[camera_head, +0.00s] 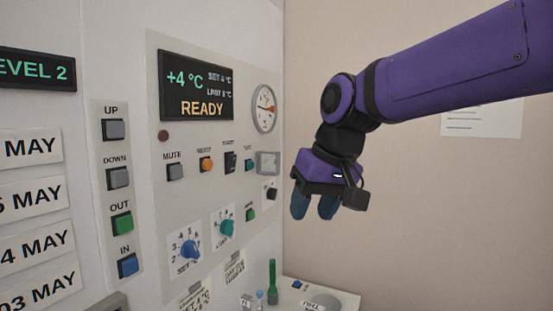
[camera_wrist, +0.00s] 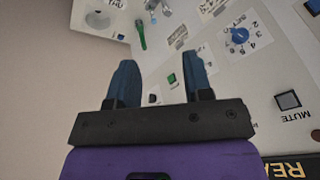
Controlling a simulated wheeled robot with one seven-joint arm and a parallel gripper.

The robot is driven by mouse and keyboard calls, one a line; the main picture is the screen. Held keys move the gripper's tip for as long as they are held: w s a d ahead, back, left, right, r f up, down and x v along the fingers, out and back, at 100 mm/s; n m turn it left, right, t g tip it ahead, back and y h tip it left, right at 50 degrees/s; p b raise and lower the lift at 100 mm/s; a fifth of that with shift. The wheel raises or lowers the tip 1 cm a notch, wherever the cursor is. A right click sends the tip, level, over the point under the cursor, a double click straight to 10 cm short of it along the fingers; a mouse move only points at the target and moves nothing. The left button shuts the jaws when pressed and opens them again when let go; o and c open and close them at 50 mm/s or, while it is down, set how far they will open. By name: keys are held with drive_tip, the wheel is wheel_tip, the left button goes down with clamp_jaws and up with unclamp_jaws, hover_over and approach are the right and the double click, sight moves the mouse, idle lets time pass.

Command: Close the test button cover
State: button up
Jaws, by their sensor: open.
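The test button (camera_head: 250,165) is a small teal button in the upper row of the panel; its label is too small to read surely. A grey, see-through square plate (camera_head: 268,163) stands just right of it and looks like its cover, swung open to the side. My gripper (camera_head: 313,207) is open and empty, right of the panel and lower than the cover, fingers pointing down. In the wrist view the two blue fingers of my gripper (camera_wrist: 160,68) are apart with nothing between them. I cannot make out the cover or test button there.
A black knob (camera_head: 271,190) sits below the cover, with a green button (camera_head: 250,214) to its lower left. Blue (camera_head: 190,249) and teal (camera_head: 226,228) dials are lower. A green tube (camera_head: 272,280) stands on the bench below. Free space lies right of the panel.

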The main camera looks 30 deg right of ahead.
drive_tip(key=w+d+r+m+g+y, duration=0.1)
drive_tip(key=w+d+r, duration=0.15)
drive_tip(key=w, duration=0.35)
drive_tip(key=w+d+r+m+y, duration=0.1)
drive_tip(key=w+r+m, duration=0.15)
drive_tip(key=w, duration=0.25)
drive_tip(key=m+y, duration=0.3)
drive_tip(key=y, duration=0.3)
approach(269, 163)
wheel_tip(269, 163, down, 5)
drive_tip(key=w+a, duration=0.1)
drive_tip(key=a, duration=0.1)
drive_tip(key=shift+w+a+t, duration=0.25)
drive_tip(key=shift+w+t, duration=0.05)
drive_tip(key=shift+w, duration=0.1)
clamp_jaws()
